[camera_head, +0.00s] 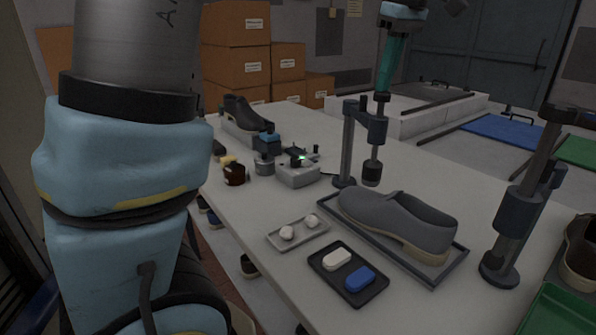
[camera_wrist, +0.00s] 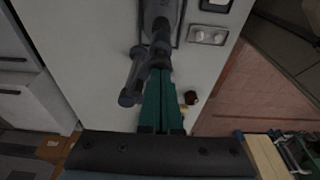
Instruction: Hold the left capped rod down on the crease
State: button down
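The left capped rod (camera_head: 377,132) stands upright in the arm of the left dark post (camera_head: 347,145), with a dark cap on top and a dark pad at its lower end. The grey shoe (camera_head: 400,218) lies on a dark-rimmed tray (camera_head: 459,256). The pad is close to the shoe's upper; I cannot tell whether they touch. My gripper (camera_head: 383,88) is above the rod, its teal fingers together and their tips at the cap. In the wrist view the fingers (camera_wrist: 161,72) lie side by side with only a thin line between them, and hide part of the rod.
A second dark post with a rod (camera_head: 515,210) stands right of the shoe. A dish with two pale pieces (camera_head: 298,233) and a black tray with white and blue blocks (camera_head: 347,275) lie in front. A grey device with a green light (camera_head: 297,172) stands left.

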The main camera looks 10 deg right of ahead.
jog(key=shift+r+p, duration=1.75)
jog(key=shift+r, duration=0.55)
jog(key=shift+f, duration=0.1)
